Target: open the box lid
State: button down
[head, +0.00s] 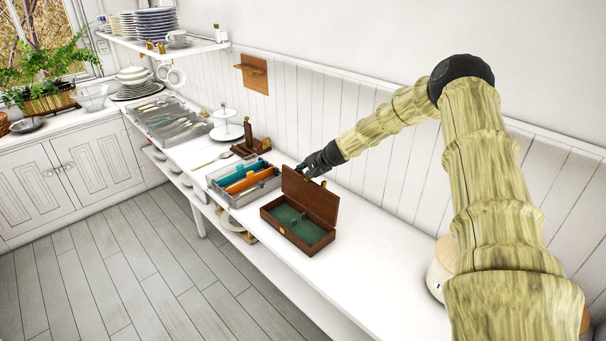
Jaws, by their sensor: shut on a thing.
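A brown wooden box (272,225) with a green lining (299,225) sits on the white counter. Its lid (311,197) stands raised, roughly upright along the back edge. The inside of the box is in view, with a small green divider in it. My gripper (306,172) is at the upper left corner of the lid, behind it. The jaws are shut on the lid; the fingertips are partly hidden and small.
A grey tray with teal and orange items (243,182) stands just left of the box. Beyond it are a brown wooden holder (251,146), a white tiered stand (226,126) and a cutlery tray (168,121). The counter (365,265) right of the box is clear.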

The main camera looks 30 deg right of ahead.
jog(key=shift+d, duration=0.1)
dwell(0.3)
jog(key=c, duration=1.3)
grip_release()
jog(key=shift+w+f, duration=0.1)
jog(key=shift+v, duration=6.05)
